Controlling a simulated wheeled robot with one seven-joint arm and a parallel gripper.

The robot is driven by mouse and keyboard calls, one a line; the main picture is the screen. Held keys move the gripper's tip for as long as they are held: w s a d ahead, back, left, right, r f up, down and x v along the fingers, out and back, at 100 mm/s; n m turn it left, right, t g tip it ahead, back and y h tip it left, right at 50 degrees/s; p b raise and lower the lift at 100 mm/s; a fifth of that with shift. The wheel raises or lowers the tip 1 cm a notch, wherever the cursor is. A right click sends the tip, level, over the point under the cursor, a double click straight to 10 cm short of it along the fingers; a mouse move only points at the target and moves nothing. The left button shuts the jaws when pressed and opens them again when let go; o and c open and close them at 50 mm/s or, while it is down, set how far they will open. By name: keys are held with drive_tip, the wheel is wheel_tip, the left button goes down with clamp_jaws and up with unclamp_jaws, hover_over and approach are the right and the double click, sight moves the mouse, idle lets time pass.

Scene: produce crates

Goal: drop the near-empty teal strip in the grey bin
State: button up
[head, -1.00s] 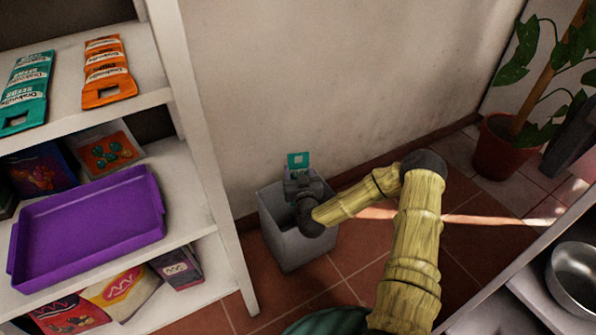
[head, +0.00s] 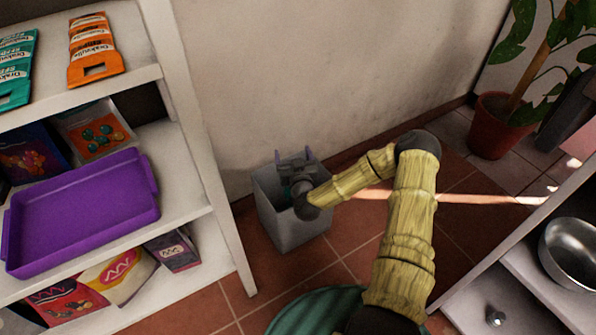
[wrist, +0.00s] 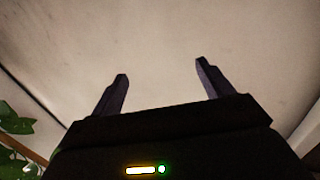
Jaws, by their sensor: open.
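The grey bin (head: 290,232) stands on the floor against the wall, right of the shelf unit. My gripper (head: 293,155) is over the bin's back edge with its two fingers apart and nothing between them. The wrist view shows the empty, spread fingers (wrist: 162,72) against the bare wall.
On the shelf unit lie another teal strip (head: 15,68), an orange strip (head: 93,50) and a purple tray (head: 85,210). A potted plant (head: 492,125) stands at the back right. A metal bowl (head: 572,252) sits on the right-hand shelf.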

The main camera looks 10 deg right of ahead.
drive_tip(key=s+p, duration=0.5)
drive_tip(key=s, duration=1.2)
drive_tip(key=shift+a+r+p, duration=0.3)
drive_tip(key=shift+p, duration=0.05)
drive_tip(key=shift+w, duration=0.1)
